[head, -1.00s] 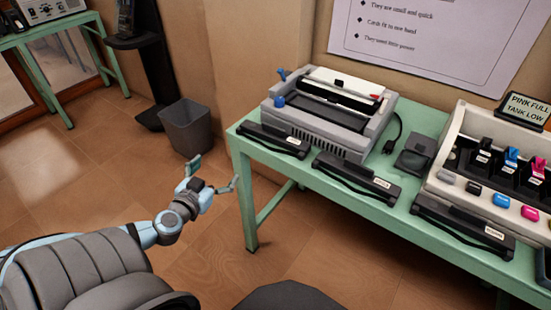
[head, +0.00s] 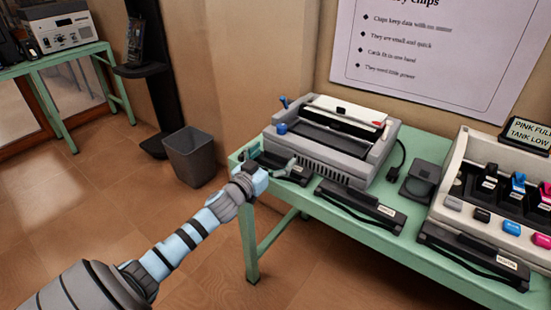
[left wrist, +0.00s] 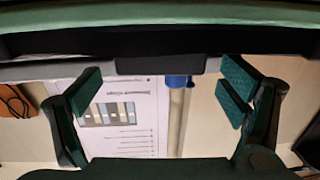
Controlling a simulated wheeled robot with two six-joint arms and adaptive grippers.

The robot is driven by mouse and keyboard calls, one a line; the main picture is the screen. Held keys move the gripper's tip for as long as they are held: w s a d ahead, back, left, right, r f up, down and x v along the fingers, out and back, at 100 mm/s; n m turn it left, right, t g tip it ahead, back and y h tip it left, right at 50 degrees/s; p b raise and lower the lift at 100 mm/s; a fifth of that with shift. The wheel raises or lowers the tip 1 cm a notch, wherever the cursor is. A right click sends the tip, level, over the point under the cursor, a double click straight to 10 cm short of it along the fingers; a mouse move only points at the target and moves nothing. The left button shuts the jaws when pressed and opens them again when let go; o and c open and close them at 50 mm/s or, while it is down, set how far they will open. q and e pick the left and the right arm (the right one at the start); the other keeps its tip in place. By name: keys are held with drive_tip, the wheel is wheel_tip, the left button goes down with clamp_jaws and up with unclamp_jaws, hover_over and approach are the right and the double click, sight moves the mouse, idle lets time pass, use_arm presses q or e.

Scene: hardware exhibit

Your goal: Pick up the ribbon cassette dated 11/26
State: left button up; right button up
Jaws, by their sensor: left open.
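Three black ribbon cassettes lie along the front of the green table in the head view: a left one (head: 297,176), a middle one (head: 362,205) and a right one (head: 470,255). Each is long and flat; pale labels show on the middle and right ones, too small to read. My left gripper (head: 268,165) is open at the left cassette and covers part of it and its label. In the left wrist view the open fingers (left wrist: 162,90) are spread wide with a dark bar, likely that cassette (left wrist: 60,44), across the top. No grip shows. My right gripper is not in view.
A grey printer (head: 330,140) with blue knobs stands just behind the left cassettes. A cream ink unit (head: 450,180) with coloured tanks is at the right. A grey bin (head: 190,156) stands on the floor left of the green table (head: 408,232).

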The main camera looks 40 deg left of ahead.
use_arm(q)
drive_tip(key=shift+f, duration=0.1)
drive_tip(key=c, duration=1.3)
